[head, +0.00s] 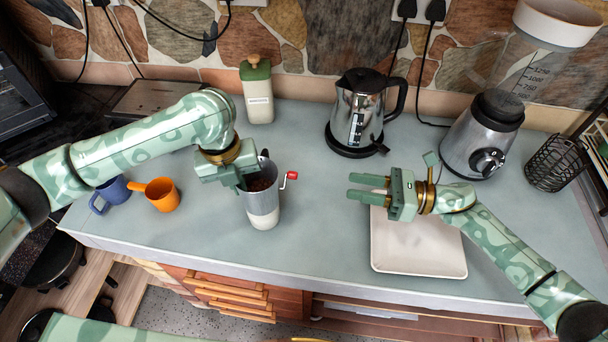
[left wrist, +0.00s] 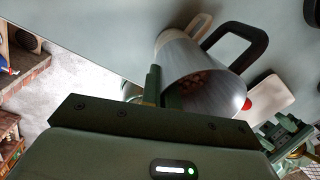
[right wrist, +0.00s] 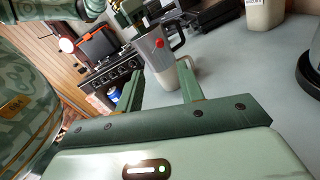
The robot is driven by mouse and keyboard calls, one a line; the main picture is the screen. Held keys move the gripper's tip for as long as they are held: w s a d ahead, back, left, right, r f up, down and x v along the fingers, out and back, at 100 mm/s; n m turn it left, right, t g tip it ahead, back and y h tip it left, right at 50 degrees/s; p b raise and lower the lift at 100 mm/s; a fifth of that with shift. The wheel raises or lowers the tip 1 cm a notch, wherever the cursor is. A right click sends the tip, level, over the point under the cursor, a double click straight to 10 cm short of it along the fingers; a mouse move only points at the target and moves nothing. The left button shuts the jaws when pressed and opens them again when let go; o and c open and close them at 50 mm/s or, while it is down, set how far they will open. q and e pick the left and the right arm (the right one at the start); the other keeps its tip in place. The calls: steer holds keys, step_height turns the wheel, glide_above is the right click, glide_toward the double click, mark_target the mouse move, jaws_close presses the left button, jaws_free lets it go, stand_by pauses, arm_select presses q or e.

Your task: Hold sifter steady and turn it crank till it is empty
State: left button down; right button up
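The sifter (head: 263,202) is a grey metal cup with a dark handle and brown contents, upright on the counter with a pale lower part. Its red crank knob (head: 292,175) sticks out on the right and faces the camera in the right wrist view (right wrist: 160,42). My left gripper (head: 241,181) is at the sifter's left rim.
A white tray (head: 420,262) lies under my right gripper. An orange cup (head: 162,196) and a blue mug (head: 114,190) stand left. A kettle (head: 356,112), a green-lidded canister (head: 257,98) and a blender (head: 482,135) stand behind. Counter between sifter and tray is clear.

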steer(key=w+a, duration=0.1)
steer(key=a, duration=1.1)
steer(key=shift+w, duration=0.25)
jaws_close()
